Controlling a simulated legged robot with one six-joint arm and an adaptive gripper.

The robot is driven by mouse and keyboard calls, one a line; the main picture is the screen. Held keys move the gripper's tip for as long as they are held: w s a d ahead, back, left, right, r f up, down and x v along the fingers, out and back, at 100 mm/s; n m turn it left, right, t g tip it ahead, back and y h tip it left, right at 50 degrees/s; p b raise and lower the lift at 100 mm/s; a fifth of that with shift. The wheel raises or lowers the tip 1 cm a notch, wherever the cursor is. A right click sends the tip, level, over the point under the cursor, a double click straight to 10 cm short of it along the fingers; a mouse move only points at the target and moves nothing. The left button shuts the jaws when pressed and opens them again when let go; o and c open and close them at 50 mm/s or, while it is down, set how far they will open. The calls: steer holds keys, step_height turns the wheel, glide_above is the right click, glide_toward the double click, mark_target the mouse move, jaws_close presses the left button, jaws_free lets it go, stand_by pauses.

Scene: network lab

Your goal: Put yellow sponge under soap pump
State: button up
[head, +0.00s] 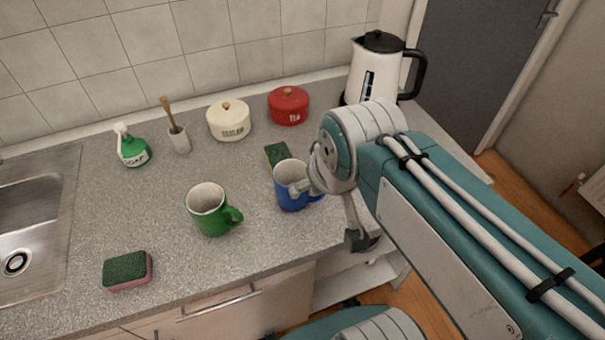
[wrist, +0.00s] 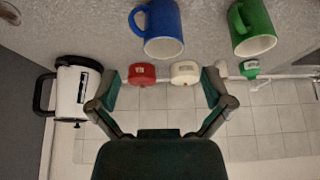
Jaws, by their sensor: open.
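The soap pump (head: 132,148) is a green bottle with a white top, upright near the sink's right edge. It also shows in the wrist view (wrist: 249,69). A green-topped sponge (head: 278,153) lies behind the blue mug (head: 291,187), which hides part of it; its side colour is hard to tell. Another sponge (head: 127,270), green on top with a pinkish side, lies at the counter's front left. My gripper (wrist: 160,88) is open and empty, its fingers spread wide. In the head view it is largely hidden by my arm, near and right of the blue mug.
A green mug (head: 211,210) stands left of the blue mug. Behind are a brush in a holder (head: 179,139), a cream sugar pot (head: 229,121), a red tea pot (head: 288,106) and a white kettle (head: 372,75). The sink (head: 40,215) is at left. Counter is clear around the front sponge.

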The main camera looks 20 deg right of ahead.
steer(key=w+r+g, duration=0.2)
steer(key=w, duration=0.7)
steer(key=g, duration=0.3)
glide_toward(274, 146)
steer(key=w, duration=0.2)
step_height(274, 146, down, 5)
steer(key=shift+s+f, duration=0.15)
steer(key=f, duration=0.5)
steer(key=shift+s+d+f, duration=0.1)
steer(key=shift+s+f, duration=0.05)
steer(key=shift+s, duration=0.25)
steer(key=c, duration=0.5)
steer(key=shift+c, duration=0.2)
